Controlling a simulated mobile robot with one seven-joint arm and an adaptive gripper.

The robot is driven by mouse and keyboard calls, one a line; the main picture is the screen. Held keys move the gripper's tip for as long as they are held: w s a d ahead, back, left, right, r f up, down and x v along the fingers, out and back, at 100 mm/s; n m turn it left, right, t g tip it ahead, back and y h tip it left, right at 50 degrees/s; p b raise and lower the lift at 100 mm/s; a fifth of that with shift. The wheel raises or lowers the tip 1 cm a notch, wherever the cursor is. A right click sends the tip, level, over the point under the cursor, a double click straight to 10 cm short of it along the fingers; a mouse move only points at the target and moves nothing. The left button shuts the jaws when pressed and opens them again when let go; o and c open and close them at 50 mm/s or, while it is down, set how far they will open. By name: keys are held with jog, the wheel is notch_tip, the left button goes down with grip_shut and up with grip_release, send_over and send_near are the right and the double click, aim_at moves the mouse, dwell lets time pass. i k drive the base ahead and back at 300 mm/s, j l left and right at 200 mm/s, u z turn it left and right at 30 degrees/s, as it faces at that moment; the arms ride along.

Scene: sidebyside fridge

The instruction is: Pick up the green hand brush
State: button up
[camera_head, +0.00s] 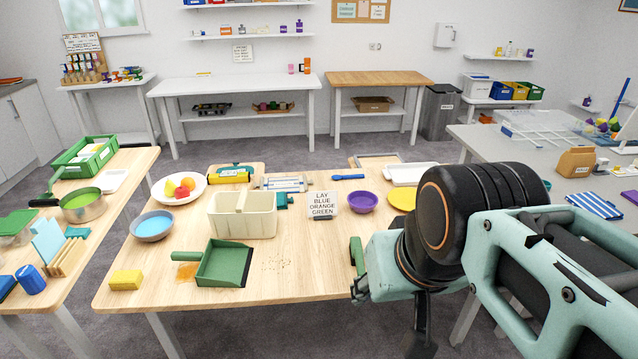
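A dark green bar-shaped thing (357,255), which looks like the hand brush, lies on the wooden table (310,280) near its front right part. My arm covers its right side, and I see no bristles. My gripper (418,335) is a dark shape hanging below my wrist, to the right of and nearer than the green thing. The wrist hides most of it, so I cannot tell whether its fingers are open or touching anything. A green dustpan (225,263) lies further left with its handle to the left and an orange-tan patch under the handle.
A cream caddy (243,216), a sign (323,204), a purple bowl (363,202) and a yellow plate (403,199) stand behind. A yellow sponge (126,279) lies front left. The table's front middle is clear.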

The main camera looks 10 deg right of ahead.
aim_at(356, 253)
jog(key=i+l+u, duration=0.25)
jog(key=l, duration=0.4)
jog(key=i+l+u, duration=0.1)
jog(key=i+l, duration=0.15)
jog(key=i+l+u, duration=0.1)
jog(key=l, duration=0.35)
jog(key=i+l+u, duration=0.1)
jog(key=l, duration=0.25)
jog(key=l+u, duration=0.15)
jog(key=u, duration=0.15)
jog(key=i+l+z, duration=0.2)
jog(key=l, duration=0.1)
